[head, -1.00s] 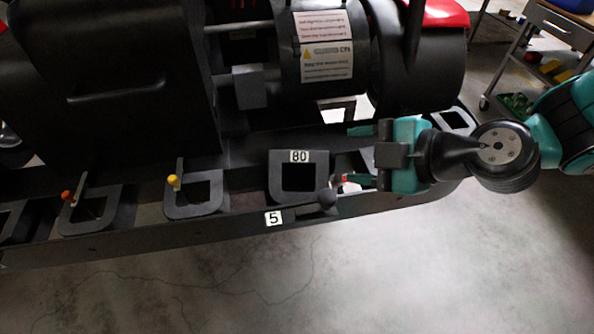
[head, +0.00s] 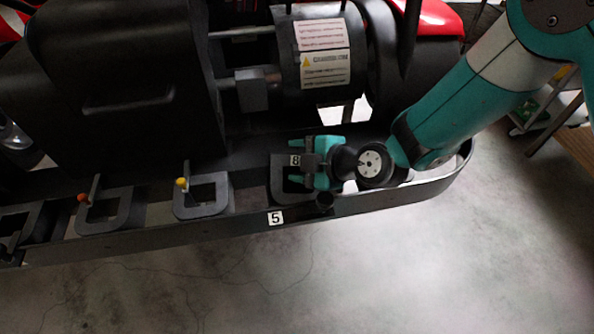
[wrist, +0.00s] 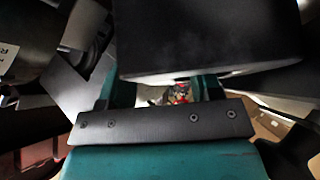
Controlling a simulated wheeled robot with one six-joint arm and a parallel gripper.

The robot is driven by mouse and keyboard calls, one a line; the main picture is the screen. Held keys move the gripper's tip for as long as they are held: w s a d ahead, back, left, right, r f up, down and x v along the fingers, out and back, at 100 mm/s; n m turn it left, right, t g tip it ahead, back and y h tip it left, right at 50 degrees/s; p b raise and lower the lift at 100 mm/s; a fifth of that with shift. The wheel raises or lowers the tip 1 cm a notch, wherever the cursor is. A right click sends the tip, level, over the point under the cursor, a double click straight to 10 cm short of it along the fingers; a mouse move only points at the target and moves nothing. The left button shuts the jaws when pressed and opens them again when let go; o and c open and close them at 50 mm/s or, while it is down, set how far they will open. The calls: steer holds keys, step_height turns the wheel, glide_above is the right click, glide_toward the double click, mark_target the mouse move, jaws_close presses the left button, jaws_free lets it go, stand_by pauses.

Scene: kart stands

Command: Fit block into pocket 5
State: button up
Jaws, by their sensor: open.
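The label 5 (head: 276,218) is on the front rail. Just behind it is a dark grey frame (head: 279,194) with a square opening. My gripper (head: 292,162) is over this frame, pointing left, with its two teal fingers apart and nothing seen between them. In the wrist view, a large dark slab (wrist: 210,40) fills the upper right beyond my fingers. I cannot make out the loose block for certain in either view.
Two similar grey frames stand to the left, one with a yellow knob (head: 182,182), one with an orange knob (head: 82,198). The kart's black drum (head: 315,52) rises behind. Open floor lies in front.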

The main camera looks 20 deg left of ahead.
jaws_close()
steer(key=shift+r, duration=0.1)
stand_by(0.3)
